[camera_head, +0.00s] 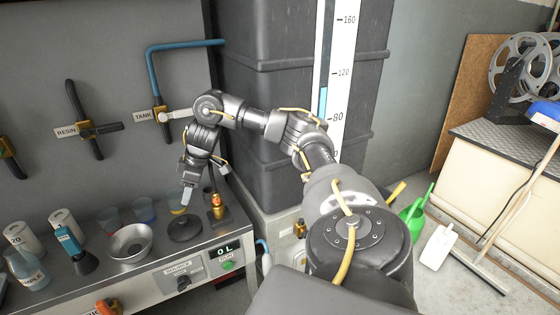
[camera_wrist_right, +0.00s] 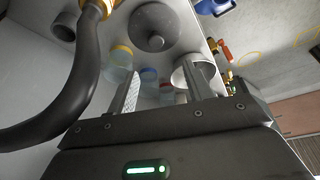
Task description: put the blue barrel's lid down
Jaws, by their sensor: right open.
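No blue barrel with a lid shows clearly. A blue object (camera_head: 545,111), cut off by the right edge of the head view, lies on the cabinet at the right; I cannot tell if it is the barrel. A dark round disc with a central knob (camera_head: 184,228) lies on the bench; it also shows in the right wrist view (camera_wrist_right: 153,28). My right gripper (camera_head: 188,198) points down just above the bench near this disc. In the right wrist view its fingers (camera_wrist_right: 158,74) are apart with nothing between them. My left gripper is out of view.
A metal bowl (camera_head: 130,242), a dark blue-labelled funnel-like vessel (camera_head: 75,250) and several beakers crowd the bench (camera_head: 160,272). Wall valves (camera_head: 160,116) and a large dark tank (camera_head: 275,150) stand behind. A green watering can (camera_head: 415,215) is on the floor.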

